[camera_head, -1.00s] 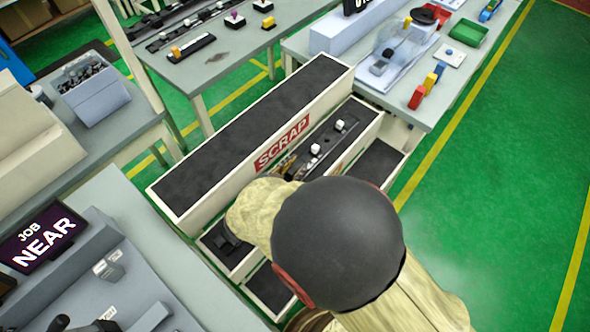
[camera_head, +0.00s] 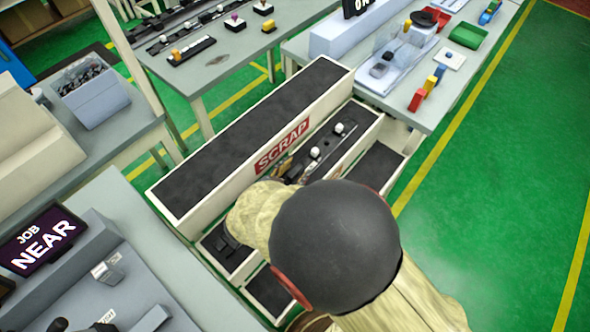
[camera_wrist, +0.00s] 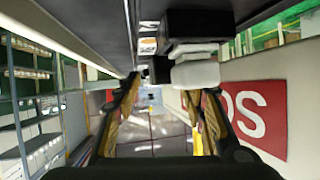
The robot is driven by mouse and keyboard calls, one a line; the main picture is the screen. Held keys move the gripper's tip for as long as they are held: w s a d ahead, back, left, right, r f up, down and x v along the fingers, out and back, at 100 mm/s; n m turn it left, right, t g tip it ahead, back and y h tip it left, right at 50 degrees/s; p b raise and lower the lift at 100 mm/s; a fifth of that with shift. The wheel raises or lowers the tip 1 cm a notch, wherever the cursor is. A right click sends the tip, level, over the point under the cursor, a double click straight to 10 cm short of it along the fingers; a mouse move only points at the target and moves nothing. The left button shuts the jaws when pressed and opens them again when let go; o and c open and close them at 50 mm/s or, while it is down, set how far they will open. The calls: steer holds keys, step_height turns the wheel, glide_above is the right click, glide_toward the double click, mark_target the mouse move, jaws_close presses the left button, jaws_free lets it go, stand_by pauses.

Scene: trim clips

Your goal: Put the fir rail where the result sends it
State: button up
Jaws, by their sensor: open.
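A dark rail with white clips (camera_head: 328,139) lies in the narrow trough in front of the red SCRAP sign. Its near part is hidden behind my arm. I cannot tell from its look whether it is the fir rail. My gripper (camera_head: 284,170) is mostly hidden by my wrist in the head view, low over that trough. In the wrist view my gripper (camera_wrist: 160,95) is open with nothing between its fingers. A dark block with a white part (camera_wrist: 195,72) shows close beyond the right finger. A screen (camera_head: 43,240) at the left reads "JOB NEAR".
The long SCRAP bin (camera_head: 250,135) stands beside the trough, its dark floor empty. Another dark-floored trough (camera_head: 375,168) is at its right. A table (camera_head: 400,112) with coloured blocks and a green tray (camera_head: 467,34) stands at the back right. The green floor at right is clear.

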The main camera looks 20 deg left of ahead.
steer(key=shift+r, duration=0.15)
steer(key=shift+s+r, duration=0.15)
steer(key=shift+s, duration=0.15)
steer(key=p+v, duration=0.3)
steer(key=v, duration=0.8)
steer(key=shift+s+a+p, duration=0.1)
steer(key=shift+p, duration=0.25)
steer(key=shift+s, duration=0.1)
